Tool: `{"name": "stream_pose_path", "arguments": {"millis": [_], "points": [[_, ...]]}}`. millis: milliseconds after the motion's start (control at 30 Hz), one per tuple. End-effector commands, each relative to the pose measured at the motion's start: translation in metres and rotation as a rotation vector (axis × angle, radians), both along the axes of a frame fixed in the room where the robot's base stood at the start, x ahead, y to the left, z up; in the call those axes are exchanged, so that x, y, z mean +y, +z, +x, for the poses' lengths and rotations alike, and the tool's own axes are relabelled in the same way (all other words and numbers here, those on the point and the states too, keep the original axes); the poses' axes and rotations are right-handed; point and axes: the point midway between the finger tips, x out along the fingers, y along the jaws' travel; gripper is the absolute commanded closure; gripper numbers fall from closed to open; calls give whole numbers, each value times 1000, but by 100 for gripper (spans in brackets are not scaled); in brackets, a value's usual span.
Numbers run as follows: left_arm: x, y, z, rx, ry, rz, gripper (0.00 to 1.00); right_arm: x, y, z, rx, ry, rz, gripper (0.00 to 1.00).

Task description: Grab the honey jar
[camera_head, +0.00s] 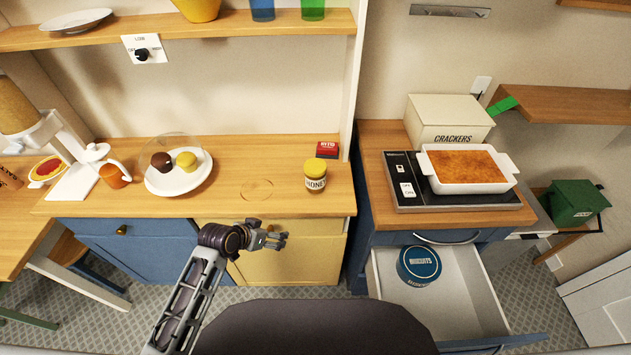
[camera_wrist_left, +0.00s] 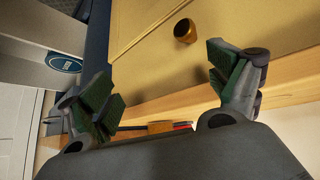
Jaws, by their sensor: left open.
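The honey jar (camera_head: 315,181), with a yellow lid and a pale label, stands upright near the front right of the wooden counter (camera_head: 225,206). My left gripper (camera_head: 283,238) is open and empty in front of the yellow cabinet, below the counter edge and to the left of the jar. In the left wrist view my gripper (camera_wrist_left: 160,88) has its fingers spread wide, with the cabinet front and a round knob (camera_wrist_left: 186,31) beyond. A small tan shape beside something red shows low there; I cannot tell whether it is the jar. My right gripper is out of view.
A red box (camera_head: 327,149) stands behind the jar. A plate with two round items (camera_head: 178,180) and an orange mug (camera_head: 115,175) are farther left. To the right are an open drawer with a blue tin (camera_head: 419,264) and a hotplate bearing a baking dish (camera_head: 465,169).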

Motion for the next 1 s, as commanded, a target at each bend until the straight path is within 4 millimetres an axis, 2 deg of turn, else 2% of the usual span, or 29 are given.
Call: {"name": "stream_pose_path", "arguments": {"millis": [133,267,467,800,1000], "points": [[-7,27,2,-31,-31,-12,10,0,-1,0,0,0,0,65],[-18,54,13,-83,-77,-34,10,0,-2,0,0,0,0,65],[-32,85,33,-163,-139,-74,10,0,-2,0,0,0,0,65],[-58,153,70,-337,-263,-155,10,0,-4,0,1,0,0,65],[-64,169,76,-375,-289,-172,10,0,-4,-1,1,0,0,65]]}}
